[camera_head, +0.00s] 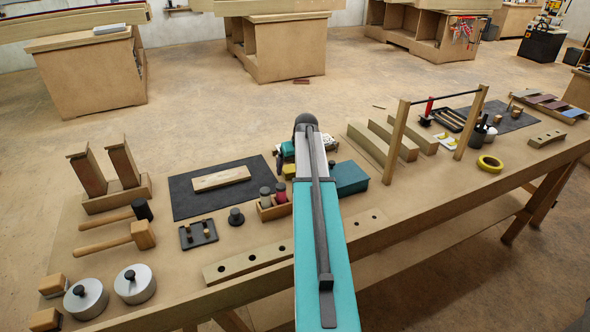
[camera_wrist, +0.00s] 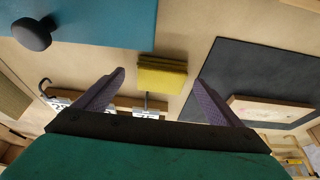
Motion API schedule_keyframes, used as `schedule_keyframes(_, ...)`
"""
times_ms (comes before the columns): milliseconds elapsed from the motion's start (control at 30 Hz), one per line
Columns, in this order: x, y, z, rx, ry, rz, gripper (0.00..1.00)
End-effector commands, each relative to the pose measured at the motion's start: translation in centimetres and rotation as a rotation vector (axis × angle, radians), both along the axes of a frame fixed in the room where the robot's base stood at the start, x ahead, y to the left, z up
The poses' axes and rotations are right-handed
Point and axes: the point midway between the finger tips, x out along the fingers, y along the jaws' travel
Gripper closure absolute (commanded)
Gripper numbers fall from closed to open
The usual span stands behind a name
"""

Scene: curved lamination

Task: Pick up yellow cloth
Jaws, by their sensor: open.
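The yellow cloth (camera_wrist: 162,76) is a small folded stack lying on the tan bench top, near the middle of the wrist view. In the head view only a bit of the yellow cloth (camera_head: 289,172) shows beside my arm. My gripper (camera_wrist: 161,80) is open, with its two purple fingers apart, one to each side of the cloth in the wrist view. Nothing is between the fingers in their grip. I cannot tell the exact height of the fingers above the cloth. In the head view my arm hides most of my gripper.
A blue box (camera_wrist: 95,25) with a dark knob (camera_wrist: 32,33) is close by the cloth. A dark mat (camera_wrist: 243,58) with a wooden board (camera_wrist: 270,108) lies on the other side. A wooden holder with jars (camera_head: 273,208) stands left of my arm.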

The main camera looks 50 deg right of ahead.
Motion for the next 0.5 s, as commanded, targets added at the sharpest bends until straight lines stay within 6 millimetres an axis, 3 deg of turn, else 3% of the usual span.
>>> schedule_keyframes(200, 0.7, -0.3, -1.6, 0.0, 0.0, 0.0, 0.11)
schedule_keyframes(500, 0.8, -0.2, -1.9, 0.0, 0.0, 0.001, 0.11)
